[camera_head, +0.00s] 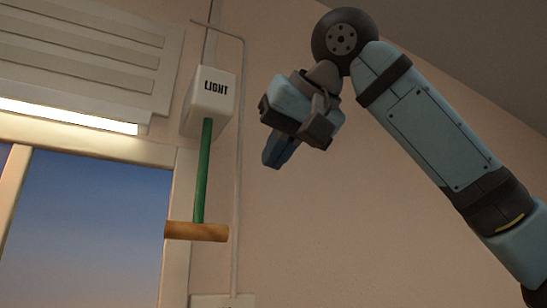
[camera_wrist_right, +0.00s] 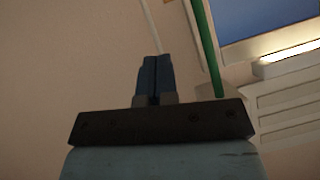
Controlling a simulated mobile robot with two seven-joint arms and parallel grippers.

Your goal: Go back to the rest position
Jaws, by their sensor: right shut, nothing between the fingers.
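My right gripper (camera_head: 279,154) is raised in front of the wall, to the right of the light switch cord. Its fingers are shut with nothing between them; the closed fingers also show in the right wrist view (camera_wrist_right: 153,80). A white box marked "LIGHT" (camera_head: 209,92) is on the wall. A green cord or rod (camera_head: 203,170) hangs from it, ending in a wooden crossbar handle (camera_head: 197,231). The green rod also shows in the right wrist view (camera_wrist_right: 205,45), apart from the fingers. My left gripper is not in view.
A window (camera_head: 90,225) with a pale frame is at the left, under a lit lamp strip (camera_head: 65,114) and a slatted panel (camera_head: 90,45). A thin conduit (camera_head: 239,150) runs down the wall beside the switch box.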

